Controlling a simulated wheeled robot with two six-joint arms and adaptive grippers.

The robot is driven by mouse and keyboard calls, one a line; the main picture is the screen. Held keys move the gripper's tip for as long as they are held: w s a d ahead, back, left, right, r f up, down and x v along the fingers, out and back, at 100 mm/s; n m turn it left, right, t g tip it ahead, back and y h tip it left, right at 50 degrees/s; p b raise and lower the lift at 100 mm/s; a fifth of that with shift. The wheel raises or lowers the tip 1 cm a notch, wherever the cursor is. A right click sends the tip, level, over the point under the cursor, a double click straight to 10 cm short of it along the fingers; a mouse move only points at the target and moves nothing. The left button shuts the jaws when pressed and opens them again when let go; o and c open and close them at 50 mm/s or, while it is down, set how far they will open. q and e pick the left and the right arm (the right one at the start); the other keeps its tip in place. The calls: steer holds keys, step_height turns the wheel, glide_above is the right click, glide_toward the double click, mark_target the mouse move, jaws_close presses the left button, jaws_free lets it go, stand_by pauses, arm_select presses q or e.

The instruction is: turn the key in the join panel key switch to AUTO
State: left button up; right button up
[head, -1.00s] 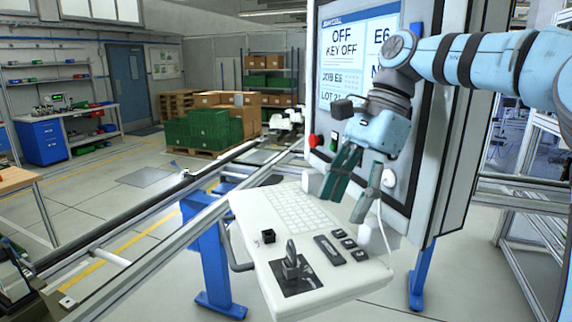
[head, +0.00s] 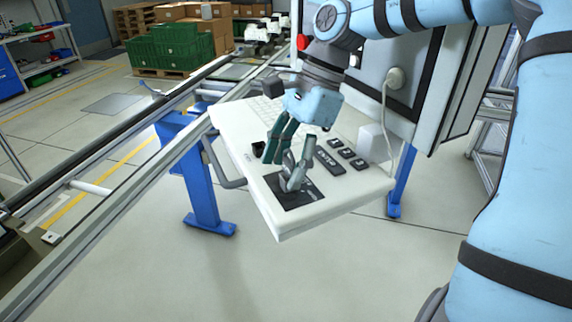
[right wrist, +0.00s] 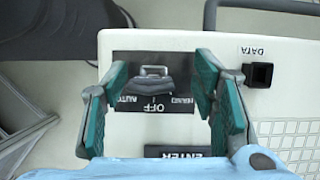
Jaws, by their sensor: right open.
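The key switch is a dark plate (right wrist: 125,104) on the pale keyboard shelf of the join panel, marked AUTO, OFF and HAND. The grey key (right wrist: 152,74) stands in it; in the right wrist view its grip lies crosswise above the OFF mark, with AUTO to the left and HAND to the right. My right gripper (head: 282,174) is open above the plate, one finger on each side of the key with gaps visible. In the head view its fingers partly hide the key. My left gripper is not in view.
A black DATA socket (right wrist: 258,75) and an ENTER key (right wrist: 185,151) lie close to the switch. The keyboard (head: 262,108), a white cable (head: 386,115) and the panel's upright cabinet (head: 440,85) are behind. A rail (head: 130,178) runs along the left.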

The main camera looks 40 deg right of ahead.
steer(key=shift+f, duration=0.15)
steer(key=shift+s, duration=0.5)
steer(key=shift+c, duration=1.1)
steer(key=c, duration=1)
steer(key=shift+m+t+b, duration=0.5)
steer(key=shift+m+b, duration=0.5)
steer(key=shift+m, duration=0.4)
steer(key=shift+a+m+t+h+b, duration=0.1)
steer(key=shift+m+t+h+b, duration=0.25)
steer(key=shift+m, duration=0.45)
steer(key=m, duration=0.1)
steer(key=m+p, duration=0.1)
steer(key=shift+r+m+t+h, duration=0.2)
steer(key=shift+m+t+h, duration=0.15)
steer(key=shift+m, duration=0.05)
steer(key=shift+m+t+h+p, duration=0.3)
steer(key=shift+m+p, duration=0.65)
steer(key=shift+m, duration=0.05)
steer(key=o, duration=1.2)
steer(key=shift+f, duration=0.1)
